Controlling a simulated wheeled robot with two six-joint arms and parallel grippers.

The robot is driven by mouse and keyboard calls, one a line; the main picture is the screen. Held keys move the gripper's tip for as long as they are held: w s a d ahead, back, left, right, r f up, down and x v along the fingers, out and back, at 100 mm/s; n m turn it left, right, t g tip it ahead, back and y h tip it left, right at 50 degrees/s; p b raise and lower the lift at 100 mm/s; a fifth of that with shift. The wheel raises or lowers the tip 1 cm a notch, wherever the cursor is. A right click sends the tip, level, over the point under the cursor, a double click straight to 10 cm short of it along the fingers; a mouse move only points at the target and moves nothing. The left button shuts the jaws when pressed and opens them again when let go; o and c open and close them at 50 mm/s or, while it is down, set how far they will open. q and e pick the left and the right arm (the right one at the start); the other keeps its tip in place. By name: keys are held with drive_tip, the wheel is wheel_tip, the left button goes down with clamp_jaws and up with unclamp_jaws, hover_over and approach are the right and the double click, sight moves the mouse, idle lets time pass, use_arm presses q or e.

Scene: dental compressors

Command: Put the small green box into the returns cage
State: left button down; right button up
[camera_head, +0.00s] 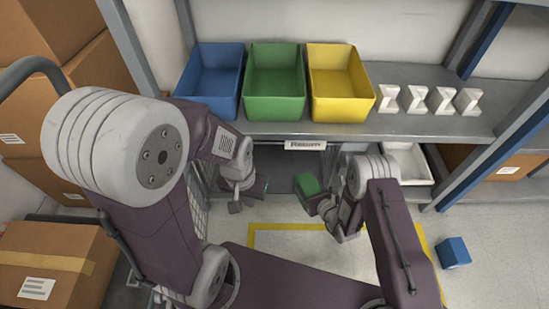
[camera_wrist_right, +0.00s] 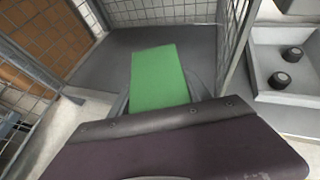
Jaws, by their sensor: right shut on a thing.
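The small green box (camera_head: 308,184) is held in my right gripper (camera_head: 318,202), which is shut on it. In the right wrist view the green box (camera_wrist_right: 158,78) stands out beyond the wrist, over the grey floor of the returns cage (camera_wrist_right: 100,58). The cage has wire mesh walls. I cannot tell whether the box touches the cage floor. In the head view the cage's dark floor (camera_head: 281,181) shows under the shelf, partly hidden by my arms. My left gripper (camera_head: 250,196) is empty near the cage's left side, its fingers apart.
A blue bin (camera_head: 212,84), a green bin (camera_head: 275,84) and a yellow bin (camera_head: 340,84) stand on the shelf, beside several white pieces (camera_head: 415,99). A white tray (camera_wrist_right: 285,98) is right of the cage. A blue box (camera_head: 453,252) lies on the floor. Cartons (camera_head: 53,262) stack at left.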

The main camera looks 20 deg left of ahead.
drive_tip(key=r+b+x, duration=0.1)
drive_tip(key=b+x, duration=0.2)
drive_tip(key=x, duration=0.2)
drive_tip(key=w+r+b+x, duration=0.1)
drive_tip(key=b+x, duration=0.3)
drive_tip(key=x, duration=0.2)
drive_tip(key=a+r+b+x, duration=0.1)
drive_tip(key=b+x, duration=0.3)
drive_tip(key=x, duration=0.2)
drive_tip(key=shift+w+a+r, duration=0.2)
drive_tip(key=shift+w, duration=0.2)
drive_tip(key=shift+r, duration=0.25)
drive_tip(key=o, duration=1.5)
drive_tip(key=shift+f, duration=0.1)
